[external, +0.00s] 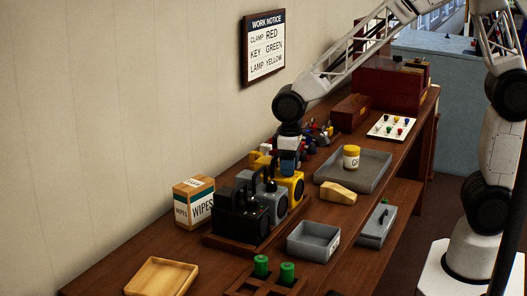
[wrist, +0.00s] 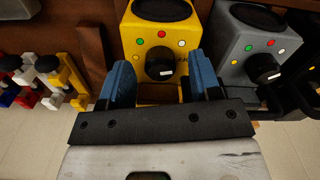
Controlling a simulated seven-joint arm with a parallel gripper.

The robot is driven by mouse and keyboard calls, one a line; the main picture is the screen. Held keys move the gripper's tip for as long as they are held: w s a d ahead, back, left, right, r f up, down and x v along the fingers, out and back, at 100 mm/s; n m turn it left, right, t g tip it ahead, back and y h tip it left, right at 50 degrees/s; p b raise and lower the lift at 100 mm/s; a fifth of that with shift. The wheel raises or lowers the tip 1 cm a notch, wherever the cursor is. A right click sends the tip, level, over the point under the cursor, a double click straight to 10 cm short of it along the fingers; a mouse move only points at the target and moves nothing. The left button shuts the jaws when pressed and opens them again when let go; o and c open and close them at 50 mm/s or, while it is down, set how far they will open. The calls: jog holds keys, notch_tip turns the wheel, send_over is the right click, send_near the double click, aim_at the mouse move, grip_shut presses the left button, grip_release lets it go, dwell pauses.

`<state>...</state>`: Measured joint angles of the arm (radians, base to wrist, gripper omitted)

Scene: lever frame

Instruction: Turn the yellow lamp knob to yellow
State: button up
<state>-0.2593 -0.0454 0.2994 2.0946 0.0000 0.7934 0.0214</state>
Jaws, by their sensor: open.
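The yellow lamp (external: 293,185) stands at the far end of a row of three lamps on the bench. In the wrist view the yellow lamp (wrist: 145,22) has a round black knob (wrist: 160,64) on its face, with a white mark on the knob's lower part.
A grey lamp (wrist: 240,40) stands close beside the yellow one, and a black lamp (external: 240,212) is nearer. A wipes box (external: 193,203), grey tray (external: 325,170) and wooden block (external: 338,193) are around. The wall notice (external: 264,46) reads clamp red, key green, lamp yellow.

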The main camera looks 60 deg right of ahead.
aim_at(294, 179)
jog(key=shift+r, duration=3.4)
jog(key=c, duration=0.3)
jog(key=shift+s+a+m+t+h, duration=0.1)
jog(key=shift+s+m+t+h, duration=0.15)
jog(key=shift+m, duration=0.55)
jog(key=shift+s+a+m+t+h, duration=0.15)
jog(key=shift+s+m+h, duration=0.15)
jog(key=shift+m, duration=0.5)
jog(key=shift+s+a+m+t+h, duration=0.3)
jog(key=shift+m+t, duration=0.15)
jog(key=shift+m, duration=0.75)
jog(key=shift+s+a+m+t+h, duration=0.25)
jog(key=shift+m+t, duration=0.25)
jog(key=shift+m, duration=0.7)
jog(key=shift+s+a+m+t+h, duration=0.3)
jog(key=shift+m+t, duration=0.15)
jog(key=shift+m, duration=0.75)
